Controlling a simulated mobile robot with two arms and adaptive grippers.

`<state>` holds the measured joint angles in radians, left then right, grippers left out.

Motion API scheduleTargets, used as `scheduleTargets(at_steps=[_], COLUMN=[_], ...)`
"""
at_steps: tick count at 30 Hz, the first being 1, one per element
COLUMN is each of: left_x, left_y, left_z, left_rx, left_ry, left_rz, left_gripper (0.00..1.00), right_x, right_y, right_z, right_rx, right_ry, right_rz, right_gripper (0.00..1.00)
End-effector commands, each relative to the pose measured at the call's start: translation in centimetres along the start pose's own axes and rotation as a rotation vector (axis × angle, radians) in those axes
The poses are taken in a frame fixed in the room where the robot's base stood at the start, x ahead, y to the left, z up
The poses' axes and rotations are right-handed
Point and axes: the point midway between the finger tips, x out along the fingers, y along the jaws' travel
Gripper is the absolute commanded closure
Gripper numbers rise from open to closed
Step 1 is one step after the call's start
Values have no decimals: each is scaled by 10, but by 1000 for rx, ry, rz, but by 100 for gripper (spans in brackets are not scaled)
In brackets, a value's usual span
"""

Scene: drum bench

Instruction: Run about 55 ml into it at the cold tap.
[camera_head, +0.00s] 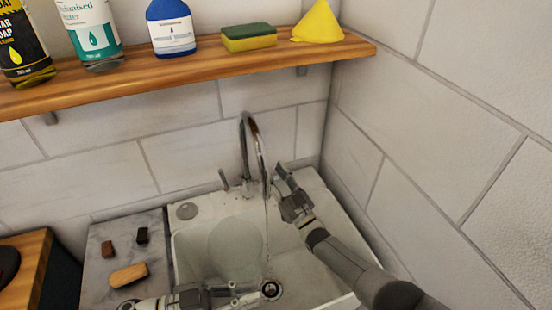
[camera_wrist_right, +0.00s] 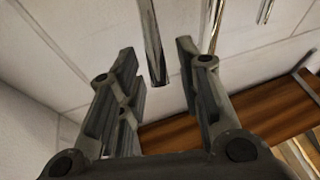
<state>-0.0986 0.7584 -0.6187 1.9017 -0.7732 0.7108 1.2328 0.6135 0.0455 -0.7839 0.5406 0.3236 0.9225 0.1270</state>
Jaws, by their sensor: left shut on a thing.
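A clear, rounded vessel (camera_head: 233,246) is in the sink in the head view; its level is too faint to read. My left gripper (camera_head: 238,291) is shut at the vessel's near side, and the exact grip is unclear. The curved chrome tap (camera_head: 246,140) stands at the back of the sink, and its spout shows in the wrist view (camera_wrist_right: 152,45). A thin stream of water (camera_head: 267,228) hangs below the spout, at the vessel's right edge; I cannot tell whether it enters. My right gripper (camera_head: 283,182) is open at the tap's right side, where it hides any lever.
The white sink (camera_head: 185,255) has a drain (camera_head: 270,289). A red-tipped lever (camera_head: 224,180) is left of the tap. Small blocks and a wooden piece (camera_head: 128,274) lie on the left counter. A shelf (camera_head: 190,72) with bottles, a sponge (camera_head: 248,37) and a yellow funnel (camera_head: 318,22) is above.

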Motion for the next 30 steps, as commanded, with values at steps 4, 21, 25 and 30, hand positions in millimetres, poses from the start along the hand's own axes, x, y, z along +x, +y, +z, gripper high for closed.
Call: scheduleTargets(at_steps=[4,21,25,30], left_x=[0,0,0,0], left_y=[0,0,0,0], left_z=[0,0,0,0], left_rx=[1,1,1,1], left_ry=[1,1,1,1], left_rz=[0,0,0,0], left_gripper=[100,100,100,100], right_x=[3,28,32,33], right_y=[1,5,6,7], right_z=[-11,-72,-81,-85], right_rx=[-2,-3,-3,-3], right_ry=[2,2,1,0], right_rz=[-1,0,0,0], right_gripper=[67,67,67,67])
